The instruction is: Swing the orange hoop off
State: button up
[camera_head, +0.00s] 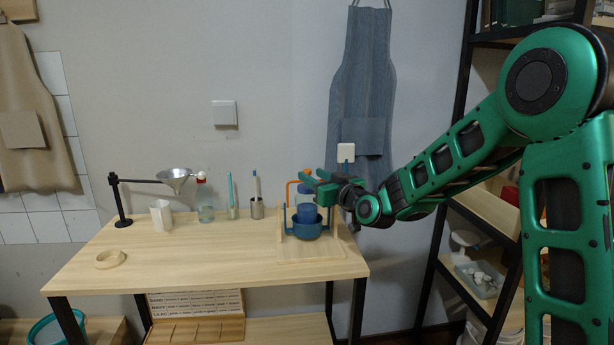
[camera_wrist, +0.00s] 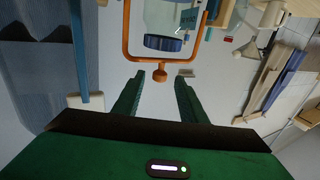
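The orange hoop (camera_head: 288,193) stands around a clear jar with blue parts (camera_head: 306,210), which sits in a blue cradle (camera_head: 306,230) on a wooden board. In the wrist view the hoop (camera_wrist: 126,35) is U-shaped, with a round orange knob (camera_wrist: 160,76) at the middle of its bar. My gripper (camera_head: 314,182) is at the hoop's upper right side. Its fingers (camera_wrist: 158,88) are apart, with the knob centred just beyond the gap between their tips. I see no contact. My gripper hides part of the hoop and jar in the head view.
An apron (camera_head: 362,80) hangs behind; a shelf (camera_head: 485,210) stands right.

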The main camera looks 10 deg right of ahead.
aim_at(309, 174)
jog(key=shift+x, duration=2.15)
grip_shut()
